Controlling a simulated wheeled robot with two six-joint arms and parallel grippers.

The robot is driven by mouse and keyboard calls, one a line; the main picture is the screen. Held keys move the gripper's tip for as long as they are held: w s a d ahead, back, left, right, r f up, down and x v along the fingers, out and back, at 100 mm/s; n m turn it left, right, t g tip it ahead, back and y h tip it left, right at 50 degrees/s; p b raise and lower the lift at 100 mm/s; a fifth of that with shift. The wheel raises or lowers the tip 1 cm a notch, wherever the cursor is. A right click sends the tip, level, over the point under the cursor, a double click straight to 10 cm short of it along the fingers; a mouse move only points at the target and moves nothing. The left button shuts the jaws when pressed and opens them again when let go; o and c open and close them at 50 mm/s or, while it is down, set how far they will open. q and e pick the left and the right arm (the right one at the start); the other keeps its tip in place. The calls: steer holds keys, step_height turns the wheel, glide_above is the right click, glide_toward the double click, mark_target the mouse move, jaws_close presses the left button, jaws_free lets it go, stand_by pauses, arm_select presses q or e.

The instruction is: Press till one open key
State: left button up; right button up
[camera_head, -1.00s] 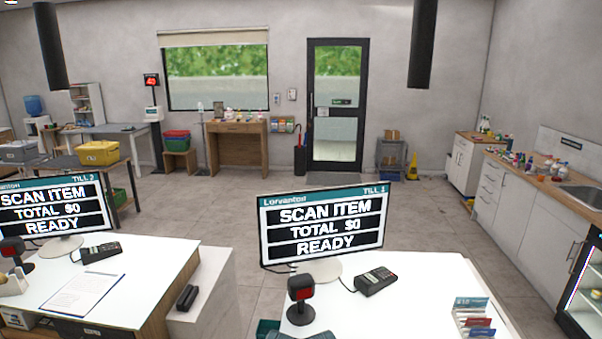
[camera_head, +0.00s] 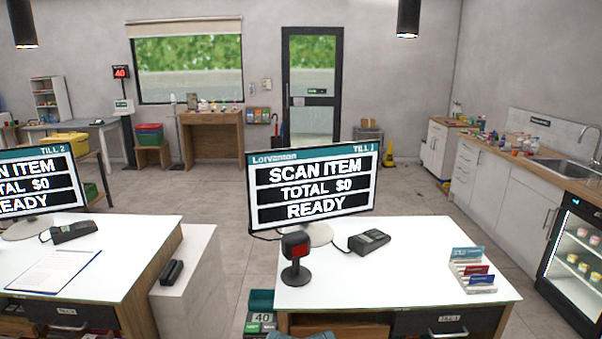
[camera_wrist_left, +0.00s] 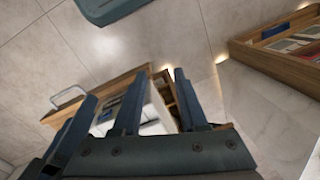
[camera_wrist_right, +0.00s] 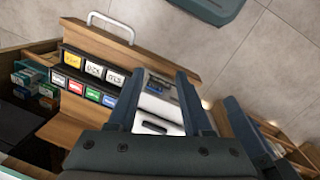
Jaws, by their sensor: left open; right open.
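The till 1 screen (camera_head: 312,188) stands upright on the right-hand white counter (camera_head: 420,270) and reads SCAN ITEM, TOTAL $0, READY. In front of it are a black scanner (camera_head: 296,258) with a red face and a dark keypad unit (camera_head: 369,241). A drawer labelled TILL 1 (camera_head: 425,321) is in the counter front. I cannot make out an open key. My left gripper (camera_wrist_left: 160,72) and my right gripper (camera_wrist_right: 160,72) are open and empty in their wrist views, pointing toward the counter furniture and floor. Neither shows in the head view.
A card rack (camera_head: 471,270) stands at the counter's right. The till 2 screen (camera_head: 38,184) and its counter are at left, with a low white stand (camera_head: 185,285) beside it. A glass-fronted fridge (camera_head: 575,262) is at far right. Floor shows between the counters.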

step_height(320, 180, down, 2)
steer(key=shift+f+b, duration=0.1)
steer(key=shift+b, duration=0.3)
jaws_close()
stand_by(1.5)
